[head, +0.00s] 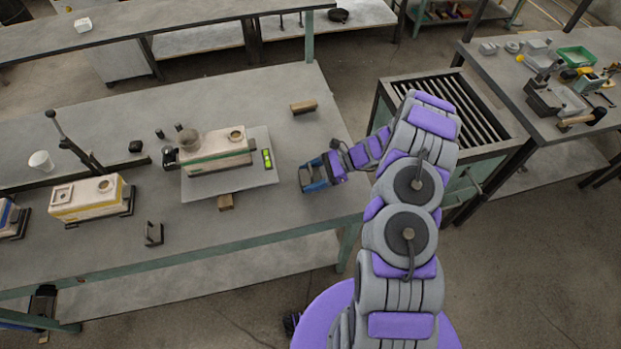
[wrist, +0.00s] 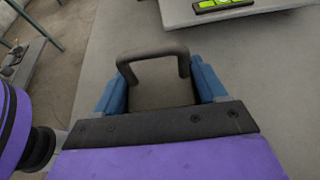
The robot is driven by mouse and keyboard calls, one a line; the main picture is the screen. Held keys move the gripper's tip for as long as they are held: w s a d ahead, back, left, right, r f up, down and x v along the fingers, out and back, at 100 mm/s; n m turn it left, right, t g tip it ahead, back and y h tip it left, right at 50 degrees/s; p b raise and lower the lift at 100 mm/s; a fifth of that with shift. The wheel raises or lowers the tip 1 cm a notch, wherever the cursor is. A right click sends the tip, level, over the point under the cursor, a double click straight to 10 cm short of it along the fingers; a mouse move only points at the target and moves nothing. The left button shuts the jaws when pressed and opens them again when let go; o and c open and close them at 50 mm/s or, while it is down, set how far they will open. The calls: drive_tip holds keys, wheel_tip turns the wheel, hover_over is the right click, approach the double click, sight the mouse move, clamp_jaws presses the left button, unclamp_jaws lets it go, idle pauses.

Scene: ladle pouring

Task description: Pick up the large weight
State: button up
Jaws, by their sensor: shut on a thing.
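The large weight (wrist: 162,94) is a dark grey block with a bent bar handle on top. In the wrist view it sits between the two blue fingers of my gripper (wrist: 157,80), which are shut on its sides. In the head view my gripper (head: 313,176) is low over the right part of the long grey table (head: 300,222), near its right edge. The weight is mostly hidden there by the fingers, and I cannot tell whether it touches the table. Another weight with a handle (head: 153,234) stands near the table's front edge.
A grey plate (head: 262,180) left of my gripper carries a cream mould box (head: 215,160) and a green level (head: 267,158). A slatted metal stand (head: 450,100) is right of the table.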

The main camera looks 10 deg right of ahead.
clamp_jaws()
drive_tip(key=shift+w+r, duration=0.1)
drive_tip(key=shift+r, duration=0.05)
